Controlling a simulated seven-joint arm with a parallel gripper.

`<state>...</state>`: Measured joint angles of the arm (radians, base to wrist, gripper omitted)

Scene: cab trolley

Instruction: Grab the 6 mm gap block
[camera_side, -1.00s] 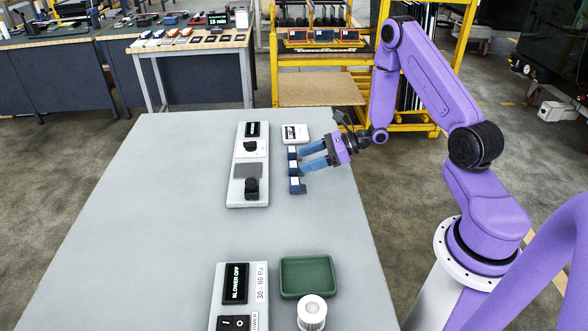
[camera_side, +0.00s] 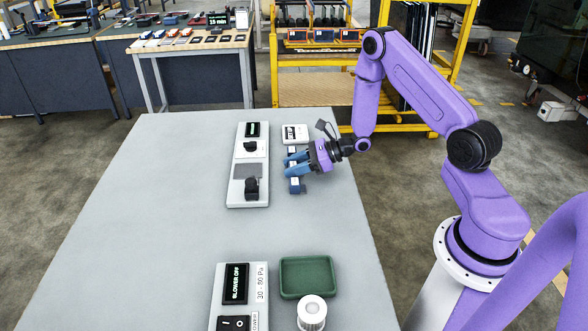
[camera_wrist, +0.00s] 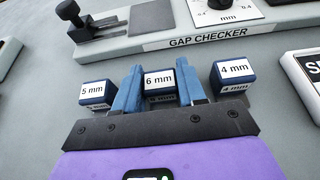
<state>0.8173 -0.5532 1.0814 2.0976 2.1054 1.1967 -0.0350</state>
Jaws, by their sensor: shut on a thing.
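The 6 mm gap block (camera_wrist: 159,82), dark blue with a white label, sits between the two blue fingers of my gripper (camera_wrist: 161,88) in the wrist view. The fingers are shut on its sides. In the side view my gripper (camera_side: 288,164) is low over the row of blocks, and its fingers largely hide the 6 mm block. The 5 mm block (camera_wrist: 97,93) stands just left of the fingers, and the 4 mm block (camera_wrist: 233,73) stands to the right, both apart from the 6 mm block.
The long gap checker (camera_side: 236,191) with its black clamp lies behind the blocks. A white labelled box (camera_side: 295,134) stands at the row's far end. A green tray (camera_side: 306,277), a white cylinder (camera_side: 312,311) and a blower panel (camera_side: 237,300) are at the near end. The table's left side is clear.

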